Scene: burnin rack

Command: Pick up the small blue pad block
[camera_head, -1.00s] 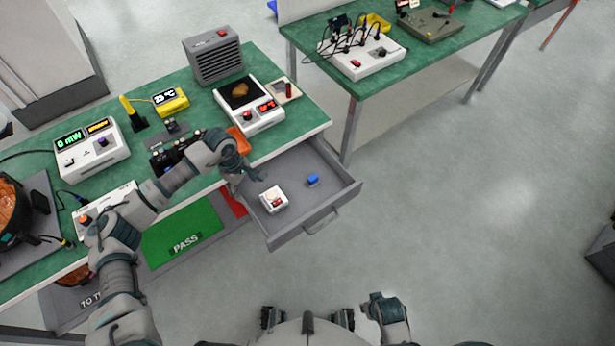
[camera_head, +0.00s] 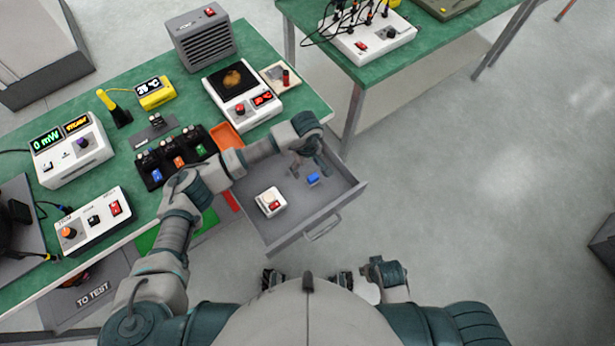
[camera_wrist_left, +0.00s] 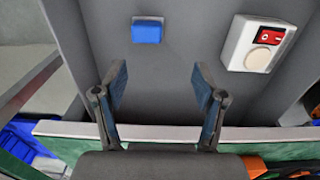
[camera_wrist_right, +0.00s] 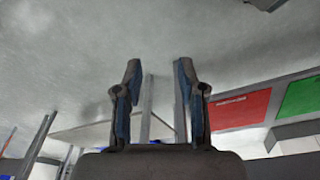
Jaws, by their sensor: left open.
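The small blue pad block (camera_head: 313,179) lies on the floor of the open grey drawer (camera_head: 290,241), right of a white box with a red switch (camera_head: 270,202). In the left wrist view the blue block (camera_wrist_left: 147,31) lies ahead of and between the lines of the fingers, apart from them. The white box (camera_wrist_left: 258,43) is to its right there. My left gripper (camera_head: 312,170) is over the drawer near the block, open and empty; its fingers (camera_wrist_left: 160,80) are spread in the left wrist view. My right gripper (camera_wrist_right: 157,75) has its fingers apart, with nothing between them, facing the floor.
The green bench (camera_head: 130,135) carries a hotplate-like device (camera_head: 240,98), a grey heater box (camera_head: 203,42), meters and an orange tray (camera_head: 227,136). The drawer walls surround the block. A second bench (camera_head: 410,60) stands behind. Open floor lies to the right.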

